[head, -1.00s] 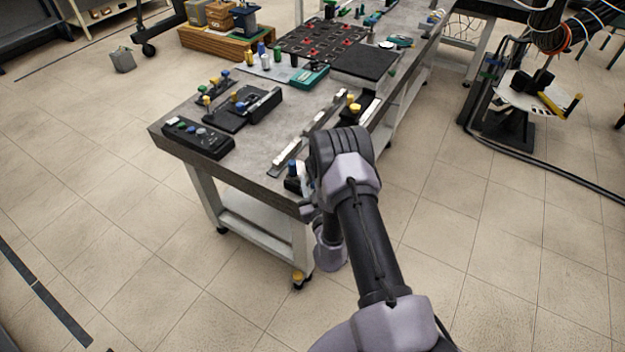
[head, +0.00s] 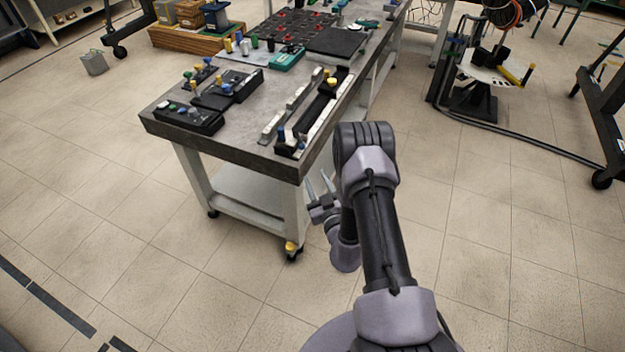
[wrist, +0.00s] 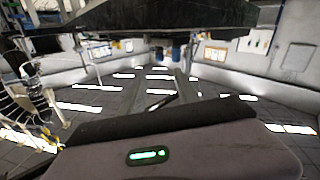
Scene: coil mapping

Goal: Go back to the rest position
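My gripper (head: 318,178) hangs just to the right of the table's (head: 255,155) near corner, apart from it, with its two thin fingers pointing up. The fingers stand apart with nothing between them. In the wrist view my gripper (wrist: 159,78) also shows two separated fingers and an empty gap. The dark table edge (wrist: 165,17) crosses the top of the wrist view. My arm's links are in front of the floor in the head view and hide part of the wrist.
The table carries black fixtures (head: 193,118), long rails (head: 286,106), a teal device (head: 286,59) and a dark board with red parts (head: 290,27). A stand with a coil (head: 478,85) and a floor cable (head: 530,142) are at the right. Tiled floor around my arm is clear.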

